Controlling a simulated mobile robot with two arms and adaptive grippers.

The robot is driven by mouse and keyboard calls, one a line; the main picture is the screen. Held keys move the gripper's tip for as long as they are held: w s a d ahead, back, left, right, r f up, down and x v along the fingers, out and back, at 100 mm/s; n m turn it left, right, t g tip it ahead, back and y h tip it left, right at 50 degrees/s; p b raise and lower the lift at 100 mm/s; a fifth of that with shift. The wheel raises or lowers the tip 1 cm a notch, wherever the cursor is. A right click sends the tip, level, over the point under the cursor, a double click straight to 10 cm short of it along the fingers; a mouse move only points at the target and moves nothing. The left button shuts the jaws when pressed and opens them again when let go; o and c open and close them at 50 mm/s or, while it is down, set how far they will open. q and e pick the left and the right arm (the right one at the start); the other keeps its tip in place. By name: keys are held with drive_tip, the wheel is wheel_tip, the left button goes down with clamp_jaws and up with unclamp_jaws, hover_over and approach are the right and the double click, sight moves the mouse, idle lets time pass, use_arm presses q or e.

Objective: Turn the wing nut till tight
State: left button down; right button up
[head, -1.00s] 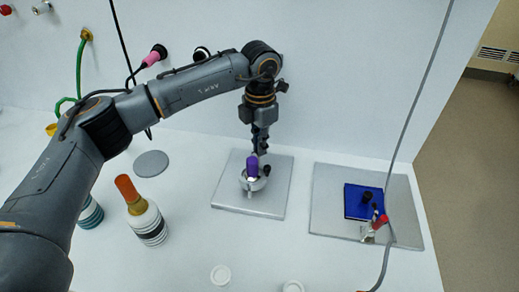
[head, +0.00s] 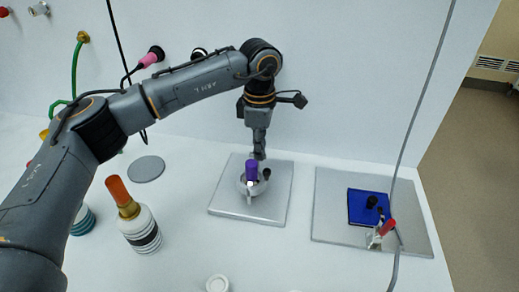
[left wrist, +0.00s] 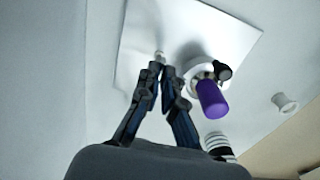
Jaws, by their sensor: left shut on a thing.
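My left gripper (head: 259,153) points down over the grey plate (head: 225,207), at the back of a round pale fixture (head: 243,186) with a purple handle (head: 251,169) and a black knob (head: 267,173). In the left wrist view my left gripper (left wrist: 161,68) has its fingertips close together on a small pale piece (left wrist: 160,56), which looks like the wing nut. Its wings and thread are too small to make out. The purple handle (left wrist: 211,98) and black knob (left wrist: 222,70) are beside the fingers, apart from them. In the head view the gripper hides the nut. My right gripper is not in view.
A second grey plate (head: 330,222) at the right bears a blue block (head: 364,207) and a red-handled clamp (head: 386,229). A striped bottle (head: 139,228) with an orange top stands at the left. A grey disc (head: 146,169) lies behind it.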

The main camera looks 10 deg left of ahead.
use_arm(q)
drive_tip(key=shift+r+m, duration=0.1)
drive_tip(key=shift+m, duration=0.2)
drive_tip(key=shift+w, duration=0.1)
drive_tip(key=c, duration=1.5)
unclamp_jaws()
wheel_tip(320, 180, up, 12)
drive_tip(key=shift+f, duration=0.1)
